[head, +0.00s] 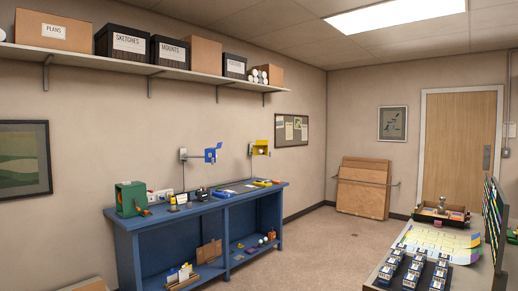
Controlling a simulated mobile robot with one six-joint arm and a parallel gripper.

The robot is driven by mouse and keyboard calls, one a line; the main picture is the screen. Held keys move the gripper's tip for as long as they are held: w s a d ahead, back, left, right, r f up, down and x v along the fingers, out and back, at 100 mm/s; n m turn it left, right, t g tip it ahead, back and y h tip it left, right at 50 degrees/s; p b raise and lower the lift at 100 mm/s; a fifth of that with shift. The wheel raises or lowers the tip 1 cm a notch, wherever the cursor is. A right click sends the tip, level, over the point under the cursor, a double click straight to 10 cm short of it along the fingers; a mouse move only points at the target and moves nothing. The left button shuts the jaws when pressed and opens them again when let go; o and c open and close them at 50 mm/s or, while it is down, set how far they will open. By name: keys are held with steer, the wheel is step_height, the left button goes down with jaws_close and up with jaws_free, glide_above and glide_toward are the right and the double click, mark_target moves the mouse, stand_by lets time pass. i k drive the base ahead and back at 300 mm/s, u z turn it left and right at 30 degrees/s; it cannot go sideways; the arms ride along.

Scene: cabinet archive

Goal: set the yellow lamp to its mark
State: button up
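The yellow lamp (260,148) is on the left wall, on a short arm from a small wall plate, above the right end of the blue workbench. It looks small from here, and I cannot make out its mark. A similar blue lamp (211,153) is on the wall to its left. My gripper is not in view.
The blue workbench (125,224) stands along the left wall with tools and small boxes on it. A shelf (110,62) with boxes runs above. A table (450,274) with cards and trays stands at the right. The floor (320,240) between is clear.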

mark_target(255, 148)
steer(key=i, duration=5.15)
steer(key=z, duration=0.25)
steer(key=i, duration=2.7)
steer(key=z, duration=0.1)
